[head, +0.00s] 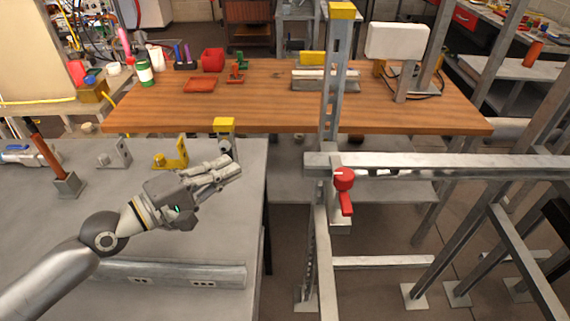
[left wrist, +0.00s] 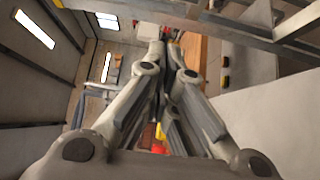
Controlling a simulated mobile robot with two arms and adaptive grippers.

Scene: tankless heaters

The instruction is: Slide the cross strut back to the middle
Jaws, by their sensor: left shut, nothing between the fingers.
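The cross strut (head: 450,164) appears to be the grey metal beam lying level across the right half of the head view. A red clamp handle (head: 345,180) hangs at its left end, beside an upright post (head: 333,85) with a yellow cap. My left gripper (head: 236,166) is shut and empty above the grey table, left of the strut's end and clear of it. In the left wrist view its fingers (left wrist: 165,62) lie close together, with metal beams (left wrist: 250,32) at the upper right. My right gripper is not visible.
A grey table (head: 60,225) lies under my left arm, with a long metal rail (head: 175,274) near its front and small brackets (head: 172,157) behind. A wooden bench (head: 250,98) stands at the back. Slanted metal frame legs (head: 525,265) fill the lower right.

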